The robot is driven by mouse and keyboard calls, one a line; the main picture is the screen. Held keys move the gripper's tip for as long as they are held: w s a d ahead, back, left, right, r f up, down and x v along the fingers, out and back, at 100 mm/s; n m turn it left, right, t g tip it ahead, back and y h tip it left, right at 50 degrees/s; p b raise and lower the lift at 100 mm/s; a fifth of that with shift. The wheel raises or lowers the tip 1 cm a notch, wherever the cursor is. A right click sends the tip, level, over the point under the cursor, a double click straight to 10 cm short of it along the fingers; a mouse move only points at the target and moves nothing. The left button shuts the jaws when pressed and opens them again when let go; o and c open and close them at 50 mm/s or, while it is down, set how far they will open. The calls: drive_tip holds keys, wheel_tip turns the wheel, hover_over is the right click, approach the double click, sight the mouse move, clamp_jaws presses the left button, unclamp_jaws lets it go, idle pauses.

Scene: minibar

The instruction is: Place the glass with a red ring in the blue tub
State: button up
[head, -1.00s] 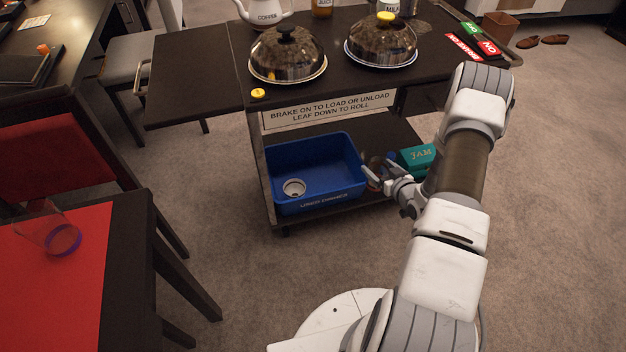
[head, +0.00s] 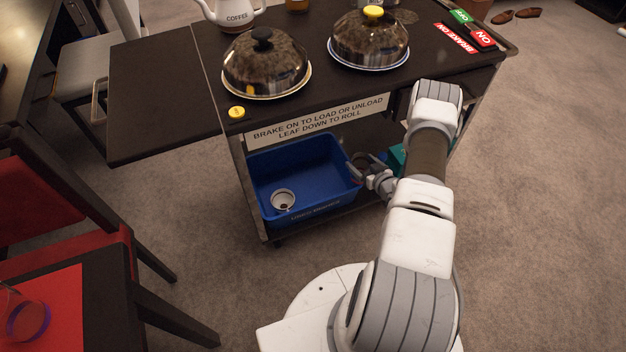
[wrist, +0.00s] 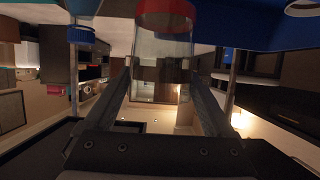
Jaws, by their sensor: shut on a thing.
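The blue tub (head: 308,168) sits on the cart's lower shelf, with a small white cup (head: 283,200) inside at its front left. My gripper (head: 362,172) is at the tub's right edge, under the cart top. In the wrist view my gripper (wrist: 163,75) is shut on a clear glass with a red ring (wrist: 166,14). The tub also shows at the top of that view (wrist: 235,32). In the head view the held glass is mostly hidden by my gripper and the shelf's shadow, so I cannot tell whether it is over the rim or beside it.
The cart top (head: 205,80) overhangs the shelf, carrying two domed covers (head: 265,62) (head: 369,38) and a coffee pot (head: 232,12). A teal box (head: 397,157) stands right of my gripper. A purple-ringed glass (head: 28,321) is on the red-topped table at left.

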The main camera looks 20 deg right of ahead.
drive_tip(key=w+a+f+b, duration=0.5)
drive_tip(key=a+f, duration=0.3)
drive_tip(key=f, duration=0.2)
drive_tip(key=shift+w, duration=0.7)
drive_tip(key=shift+f, duration=0.2)
drive_tip(key=shift+f, duration=0.5)
drive_tip(key=o, duration=1.3)
